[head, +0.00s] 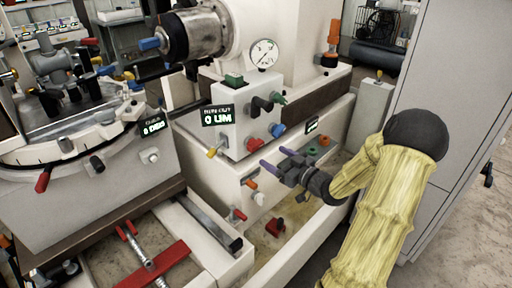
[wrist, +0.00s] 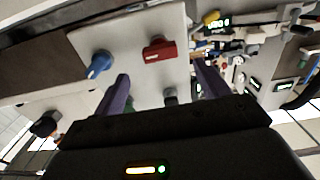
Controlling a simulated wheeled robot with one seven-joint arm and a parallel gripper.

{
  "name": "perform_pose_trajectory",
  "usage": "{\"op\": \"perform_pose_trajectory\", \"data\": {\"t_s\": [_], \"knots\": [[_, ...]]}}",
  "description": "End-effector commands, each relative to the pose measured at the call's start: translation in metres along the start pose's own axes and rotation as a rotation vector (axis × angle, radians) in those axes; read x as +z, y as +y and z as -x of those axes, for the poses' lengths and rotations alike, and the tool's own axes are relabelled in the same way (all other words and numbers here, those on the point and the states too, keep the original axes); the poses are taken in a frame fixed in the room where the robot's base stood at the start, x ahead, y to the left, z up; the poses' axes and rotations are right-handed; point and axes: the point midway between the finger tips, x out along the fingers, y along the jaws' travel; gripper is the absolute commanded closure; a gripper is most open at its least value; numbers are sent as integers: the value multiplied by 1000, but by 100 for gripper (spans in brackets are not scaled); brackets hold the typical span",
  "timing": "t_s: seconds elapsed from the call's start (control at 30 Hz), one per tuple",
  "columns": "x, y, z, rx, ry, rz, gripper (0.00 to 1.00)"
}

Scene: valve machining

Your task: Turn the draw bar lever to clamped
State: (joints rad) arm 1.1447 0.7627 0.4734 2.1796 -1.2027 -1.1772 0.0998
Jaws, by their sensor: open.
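No label in view tells which handle is the draw bar lever. On the white control box (head: 232,128), a red knob (head: 253,144) and a blue knob (head: 277,130) sit low on the front. The blue knob (wrist: 99,64) is at the left, beyond the left finger.
A yellow-tipped handle (head: 215,151) and the run-out display (head: 217,116) are at the box's left. A dial gauge (head: 264,53) stands above. Small orange and red knobs (head: 240,214) are on the machine base below. A tall grey cabinet (head: 455,110) stands at the right.

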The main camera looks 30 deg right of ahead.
Motion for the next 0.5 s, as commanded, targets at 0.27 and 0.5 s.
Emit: {"op": "perform_pose_trajectory", "data": {"t_s": [0.27,0.5], "knots": [[1,-1,-51,-2,2,1,25],[0,-1,-85,-1,1,0,25]]}}
